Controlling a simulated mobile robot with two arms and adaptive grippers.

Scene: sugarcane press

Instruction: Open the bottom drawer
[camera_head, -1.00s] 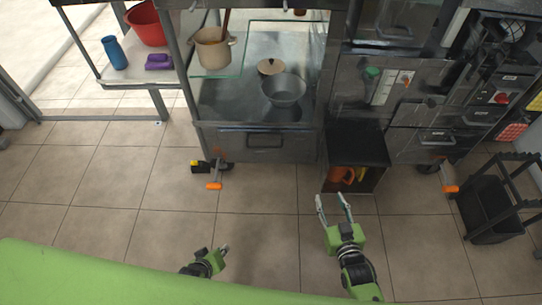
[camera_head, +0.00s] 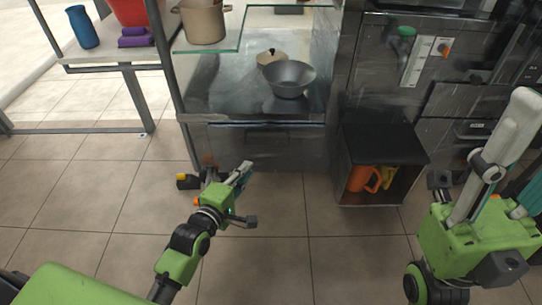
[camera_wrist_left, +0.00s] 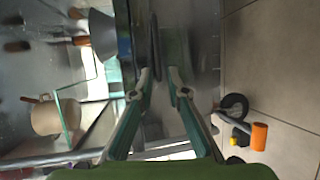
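The bottom drawer (camera_head: 300,150) is a grey metal front low under the steel counter, and it looks shut. Its dark handle (camera_head: 262,136) is a horizontal bar near the top of that front. My left gripper (camera_head: 246,172) is in front of and below the handle, fingers toward the drawer. In the left wrist view its two fingers (camera_wrist_left: 160,72) are apart, with the dark handle bar (camera_wrist_left: 155,45) just beyond or between the tips; contact cannot be told. My right gripper (camera_head: 527,140) is raised large at the right, its fingers apart and empty, one cut off by the frame edge.
A metal bowl (camera_head: 289,82) and a beige pot (camera_head: 204,22) stand above the drawer. A black open box (camera_head: 372,145) with an orange mug (camera_head: 364,178) is right of the drawer. An orange-footed caster (camera_wrist_left: 236,108) is near the left gripper.

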